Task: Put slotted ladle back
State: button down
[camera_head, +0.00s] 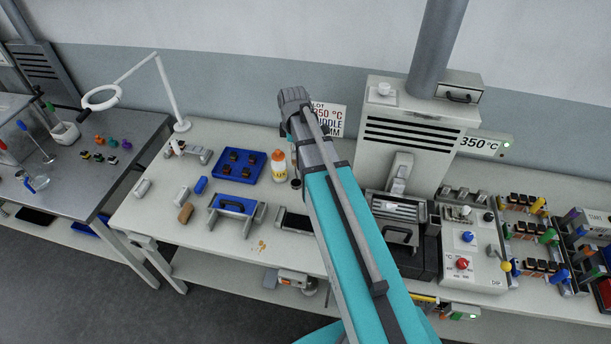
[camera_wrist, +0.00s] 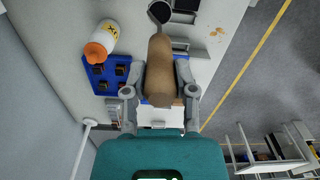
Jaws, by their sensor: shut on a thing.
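The slotted ladle shows in the wrist view as a thick brown handle (camera_wrist: 160,85) with a small dark bowl (camera_wrist: 160,12) at the top edge of the picture. My gripper (camera_wrist: 160,68) is shut on the brown handle, with one finger on each side. In the head view my arm hides the gripper and the handle. A small dark round thing (camera_head: 296,184) beside my arm there looks like the ladle's bowl. I cannot make out the slots or a holder for the ladle.
An orange-capped bottle (camera_head: 279,165) and a blue tray (camera_head: 240,164) stand left of my arm. A dark rectangular vessel (camera_wrist: 184,8) is close to the bowl. A blue-topped fixture (camera_head: 234,205) and loose blocks (camera_head: 185,212) lie nearby. The 350 °C machine (camera_head: 418,135) stands to the right.

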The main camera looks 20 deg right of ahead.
jog(key=w+d+f+b, duration=0.7)
jog(key=w+f+b, duration=0.2)
jog(key=w, duration=0.1)
jog(key=shift+w+d, duration=0.2)
jog(key=shift+d, duration=0.2)
jog(key=shift+w+d+f+b, duration=0.15)
jog(key=shift+f+b, duration=0.85)
jog(key=shift+f, duration=0.05)
jog(key=shift+w+d+f+b, duration=0.1)
jog(key=shift+w+f+b, duration=0.05)
jog(key=shift+f+b, duration=0.85)
jog(key=shift+f, duration=0.1)
jog(key=shift+c, duration=2.1)
grip_release()
